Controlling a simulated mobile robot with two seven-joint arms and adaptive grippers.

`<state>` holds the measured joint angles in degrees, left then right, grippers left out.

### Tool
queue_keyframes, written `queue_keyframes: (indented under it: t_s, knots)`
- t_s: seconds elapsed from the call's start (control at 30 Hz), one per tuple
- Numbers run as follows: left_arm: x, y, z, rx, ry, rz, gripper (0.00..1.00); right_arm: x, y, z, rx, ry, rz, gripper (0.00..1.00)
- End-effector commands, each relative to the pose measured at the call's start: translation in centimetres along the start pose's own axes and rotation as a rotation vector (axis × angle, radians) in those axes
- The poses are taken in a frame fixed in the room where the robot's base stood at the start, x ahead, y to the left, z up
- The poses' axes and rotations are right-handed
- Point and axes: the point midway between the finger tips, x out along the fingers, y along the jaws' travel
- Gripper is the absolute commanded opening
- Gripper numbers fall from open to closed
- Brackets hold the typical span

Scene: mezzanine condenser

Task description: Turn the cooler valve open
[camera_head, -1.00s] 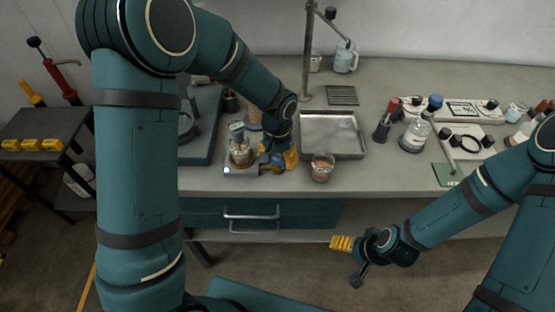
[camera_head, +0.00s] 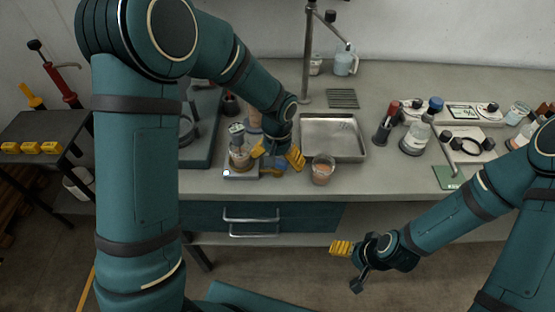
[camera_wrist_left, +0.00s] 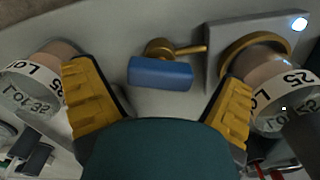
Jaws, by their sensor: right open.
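The cooler valve shows in the left wrist view as a blue bar handle (camera_wrist_left: 160,73) on a brass stem (camera_wrist_left: 172,47). The stem joins a grey block (camera_wrist_left: 217,48) with a brass ring around a labelled beaker (camera_wrist_left: 270,80). My left gripper (camera_head: 278,155) is open above the bench front, beside this cooler. In the left wrist view its yellow fingers (camera_wrist_left: 160,105) are spread wide, with the blue handle between and beyond them; I see no contact. In the head view the gripper partly hides the valve. My right gripper (camera_head: 341,248) is open and empty, low before the bench.
A beaker of brown liquid (camera_head: 322,170) stands close right of the left gripper. A metal tray (camera_head: 333,137) lies behind it. A drawer (camera_head: 250,218) is below the bench edge.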

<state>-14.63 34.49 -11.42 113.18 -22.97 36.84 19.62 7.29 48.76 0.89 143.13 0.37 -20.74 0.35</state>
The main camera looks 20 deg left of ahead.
Motion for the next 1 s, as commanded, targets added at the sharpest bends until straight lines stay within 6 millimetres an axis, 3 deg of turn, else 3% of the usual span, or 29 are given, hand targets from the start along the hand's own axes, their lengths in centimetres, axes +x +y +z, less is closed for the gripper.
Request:
queue_keyframes:
  t_s: [0.23, 0.37, 0.8, 1.0]
  knots:
    - [0.0, 0.0, 0.0, 0.0, -0.001, 0.0, 0.96, 0.0, 0.0, 0.0, 0.0, 0.001, 0.0, 0.78]
    - [-1.0, 0.0, -0.1, 0.0, 0.003, 0.001, 0.96, 0.0, 0.0, 0.0, 0.0, 0.001, 0.0, 0.78]
    - [-9.3, 0.0, -0.1, 0.0, 0.003, 0.001, 0.96, 0.0, 0.0, 0.0, 0.0, 0.0, 0.0, 0.78]
    - [-11.5, 0.0, 0.0, 0.001, 0.001, 0.0, 0.96, 0.0, 0.0, 0.0, 0.0, 0.0, 0.0, 0.78]
